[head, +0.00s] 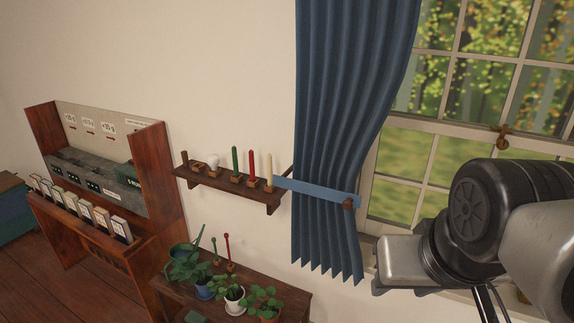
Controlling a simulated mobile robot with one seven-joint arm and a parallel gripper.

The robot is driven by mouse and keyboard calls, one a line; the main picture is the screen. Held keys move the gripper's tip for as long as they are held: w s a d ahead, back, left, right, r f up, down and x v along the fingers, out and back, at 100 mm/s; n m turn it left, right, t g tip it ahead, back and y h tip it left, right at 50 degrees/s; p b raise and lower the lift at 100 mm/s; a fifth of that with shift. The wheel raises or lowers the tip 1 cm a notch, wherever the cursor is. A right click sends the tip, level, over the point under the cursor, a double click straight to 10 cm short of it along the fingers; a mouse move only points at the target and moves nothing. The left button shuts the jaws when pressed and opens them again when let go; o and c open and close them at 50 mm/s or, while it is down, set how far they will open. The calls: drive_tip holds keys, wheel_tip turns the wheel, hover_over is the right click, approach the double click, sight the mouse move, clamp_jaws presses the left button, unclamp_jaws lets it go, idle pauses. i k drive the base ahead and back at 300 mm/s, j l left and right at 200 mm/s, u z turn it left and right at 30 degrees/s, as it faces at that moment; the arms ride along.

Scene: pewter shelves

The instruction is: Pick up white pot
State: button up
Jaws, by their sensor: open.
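The white pot (233,306) stands on a low dark wooden table, with a green leafy plant growing out of it. My arm comes in from the right edge, well to the right of the pot. Only slim dark parts of my gripper (490,304) show at the bottom edge, with the fingertips cut off. It is apart from the pot, and I see nothing held in it.
A wall shelf (230,190) with candles hangs above. A blue curtain (340,130) and window stand right. A wooden cabinet (155,190) stands left.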

sight(235, 295)
drive_tip(key=i+j+z, duration=0.25)
drive_tip(key=j, duration=0.75)
drive_tip(key=i+j+z, duration=0.25)
drive_tip(key=j, duration=0.8)
drive_tip(key=j+z, duration=0.25)
drive_tip(key=j, duration=0.8)
